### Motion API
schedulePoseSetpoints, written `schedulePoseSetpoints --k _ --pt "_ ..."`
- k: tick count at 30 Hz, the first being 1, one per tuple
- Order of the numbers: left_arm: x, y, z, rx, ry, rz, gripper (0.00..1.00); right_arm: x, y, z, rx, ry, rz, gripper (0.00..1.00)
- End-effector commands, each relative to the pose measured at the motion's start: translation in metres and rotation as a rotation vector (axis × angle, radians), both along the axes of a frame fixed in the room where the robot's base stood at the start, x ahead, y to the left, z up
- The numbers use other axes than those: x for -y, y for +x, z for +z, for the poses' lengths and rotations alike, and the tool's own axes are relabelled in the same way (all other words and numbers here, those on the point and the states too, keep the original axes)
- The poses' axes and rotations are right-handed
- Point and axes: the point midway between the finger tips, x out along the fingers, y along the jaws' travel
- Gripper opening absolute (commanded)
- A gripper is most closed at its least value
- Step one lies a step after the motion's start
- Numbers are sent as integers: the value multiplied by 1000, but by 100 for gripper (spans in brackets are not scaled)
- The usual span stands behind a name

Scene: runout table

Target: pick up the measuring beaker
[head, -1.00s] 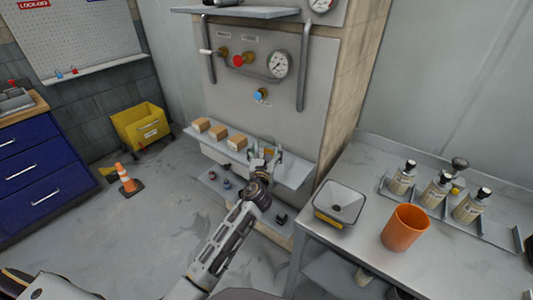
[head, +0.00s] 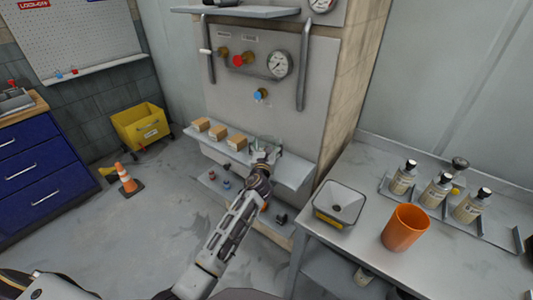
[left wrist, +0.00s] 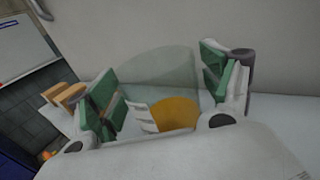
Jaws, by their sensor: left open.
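The measuring beaker (left wrist: 158,72) is clear, with white marks and a yellow-orange patch low on it. In the left wrist view it stands between the green-padded fingers of my left gripper (left wrist: 160,88). The fingers are apart, one on each side, with the beaker's lower part hidden by the gripper body. In the head view my left gripper (head: 266,148) reaches over the right part of the narrow shelf (head: 293,175) and largely covers the beaker there. My right gripper is not in view.
Several small tan boxes (head: 219,132) sit left of my gripper on the same shelf. The panel wall with a gauge (head: 279,64) rises behind. At right, a steel table (head: 363,240) holds a square funnel tray (head: 339,203), an orange cup (head: 405,228) and bottles (head: 438,189).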

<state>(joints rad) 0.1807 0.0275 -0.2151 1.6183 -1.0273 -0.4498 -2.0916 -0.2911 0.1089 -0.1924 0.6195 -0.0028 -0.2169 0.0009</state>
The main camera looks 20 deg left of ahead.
Motion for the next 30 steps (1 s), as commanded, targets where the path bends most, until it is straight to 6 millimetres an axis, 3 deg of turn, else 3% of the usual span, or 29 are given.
schedulePoseSetpoints --k 2,12,23,30 --pt "0 0 0 0 0 0 74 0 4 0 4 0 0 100" --pt "0 0 0 0 0 0 31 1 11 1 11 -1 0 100" --pt "0 0 5 2 0 0 31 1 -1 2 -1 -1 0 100" --pt "0 0 27 4 3 -1 31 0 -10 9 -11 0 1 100"
